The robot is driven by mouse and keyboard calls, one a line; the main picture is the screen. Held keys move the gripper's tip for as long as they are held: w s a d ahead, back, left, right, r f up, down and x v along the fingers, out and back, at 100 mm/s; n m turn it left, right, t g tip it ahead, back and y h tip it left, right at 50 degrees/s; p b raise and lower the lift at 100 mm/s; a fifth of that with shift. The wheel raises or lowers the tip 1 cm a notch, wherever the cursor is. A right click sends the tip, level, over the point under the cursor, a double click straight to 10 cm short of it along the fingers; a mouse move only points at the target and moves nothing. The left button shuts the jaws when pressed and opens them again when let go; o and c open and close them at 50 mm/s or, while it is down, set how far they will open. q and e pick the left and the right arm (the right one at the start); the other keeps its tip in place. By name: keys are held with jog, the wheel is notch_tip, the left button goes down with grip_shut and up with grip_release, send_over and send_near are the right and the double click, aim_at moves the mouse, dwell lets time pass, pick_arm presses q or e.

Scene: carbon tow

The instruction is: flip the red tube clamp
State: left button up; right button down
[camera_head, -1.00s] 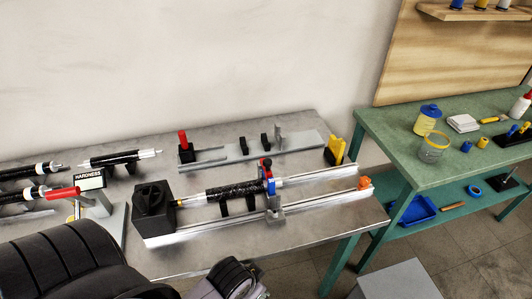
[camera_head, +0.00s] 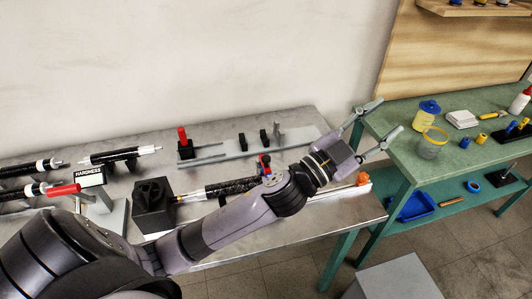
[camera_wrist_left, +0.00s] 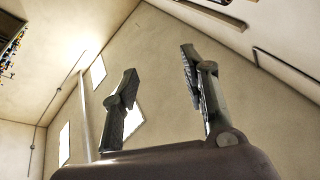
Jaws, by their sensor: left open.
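A clamp with an upright red handle (camera_head: 182,134) stands at the left end of the rear grey rail fixture. A second small clamp with red and blue parts (camera_head: 265,163) sits on the front fixture, partly hidden by my arm. Beside it lies a black tube (camera_head: 228,187). My left gripper (camera_head: 385,117) is open and empty. It is raised above the right end of the bench, far right of both clamps. Its spread fingers also show in the left wrist view (camera_wrist_left: 160,85), against wall and ceiling only. My right gripper is not in view.
The metal bench (camera_head: 300,118) also holds a black block (camera_head: 153,207), black tubes (camera_head: 122,156) and a hardness tester (camera_head: 90,181) with a red handle. A green table (camera_head: 400,112) stands right. My left arm covers much of the front fixture.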

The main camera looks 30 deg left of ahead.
pick_arm(q)
jog(key=s+d+r+m+g+h, duration=0.3)
jog(key=d+r+m+g+h, duration=0.2)
jog(key=d+m+g+h, duration=0.45)
jog(key=m+g+y, duration=0.6)
jog(key=g+y, duration=0.5)
jog(key=y, duration=0.9)
send_over(266, 157)
notch_tip(266, 157, down, 13)
jog(key=shift+n+t, duration=0.25)
notch_tip(266, 157, down, 12)
jog(key=shift+r+p, duration=0.25)
jog(key=shift+p, duration=0.35)
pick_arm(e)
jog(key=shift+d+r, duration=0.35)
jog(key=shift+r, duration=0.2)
